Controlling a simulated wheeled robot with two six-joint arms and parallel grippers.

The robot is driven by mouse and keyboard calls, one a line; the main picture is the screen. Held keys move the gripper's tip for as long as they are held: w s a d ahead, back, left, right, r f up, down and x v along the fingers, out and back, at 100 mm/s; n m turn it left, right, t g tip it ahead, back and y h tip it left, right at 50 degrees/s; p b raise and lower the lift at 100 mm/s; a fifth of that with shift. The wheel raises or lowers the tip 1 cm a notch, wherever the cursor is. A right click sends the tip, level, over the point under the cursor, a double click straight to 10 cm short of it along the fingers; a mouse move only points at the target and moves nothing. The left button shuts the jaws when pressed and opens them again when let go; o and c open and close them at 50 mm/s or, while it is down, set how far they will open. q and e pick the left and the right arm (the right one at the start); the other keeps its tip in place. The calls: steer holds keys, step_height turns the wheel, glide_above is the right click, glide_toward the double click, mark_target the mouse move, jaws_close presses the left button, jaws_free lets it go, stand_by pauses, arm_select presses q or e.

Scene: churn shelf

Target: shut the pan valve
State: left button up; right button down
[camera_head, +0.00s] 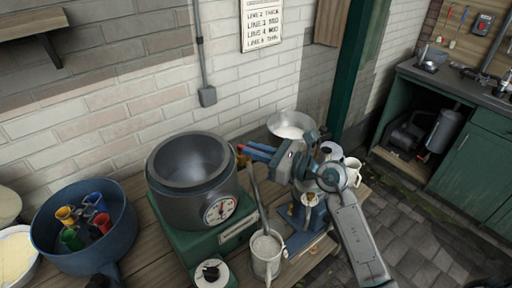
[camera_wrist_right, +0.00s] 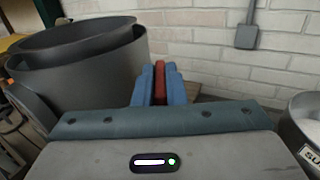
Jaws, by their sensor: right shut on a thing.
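The large grey pan (camera_head: 192,178) sits on a green scale-like base (camera_head: 205,243) with a round dial (camera_head: 219,210) on its front. My right gripper (camera_head: 247,150) reaches in from the right, beside the pan's right rim. Its blue fingers are shut on a red piece, seemingly the valve handle (camera_wrist_right: 160,82), which shows between the fingertips in the right wrist view. The pan (camera_wrist_right: 85,70) is left of the fingers there. A bent grey pipe (camera_head: 258,190) runs down toward a light mug (camera_head: 266,254). The valve body is mostly hidden. My left gripper is out of view.
A blue tub (camera_head: 60,240) with several coloured cups stands left. A metal bowl (camera_head: 290,125) and white mugs (camera_head: 351,172) are behind and right of my right arm. A small pot (camera_head: 212,272) is at the front. A green post (camera_head: 350,70) rises behind.

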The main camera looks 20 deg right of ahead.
steer(key=m+t+h+p, duration=0.1)
steer(key=p, duration=0.1)
steer(key=a+m+t+h+p, duration=0.1)
steer(key=h+p, duration=0.1)
steer(key=s+m+t+h+p, duration=0.1)
steer(key=m+p, duration=0.1)
steer(key=shift+a+r+h, duration=0.15)
steer(key=shift+r+h, duration=0.15)
steer(key=shift+h, duration=0.1)
steer(key=shift+a+f+m+t+h+p, duration=0.15)
steer(key=shift+m+t+h+p, duration=0.2)
steer(key=shift+h+p, duration=0.25)
steer(key=shift+a+f+m+t+h+p, duration=0.1)
steer(key=shift+m+t+h+p, duration=0.3)
steer(key=shift+h, duration=0.2)
steer(key=c, duration=1.5)
jaws_free()
steer(key=shift+s+d, duration=0.1)
steer(key=shift+s, duration=0.05)
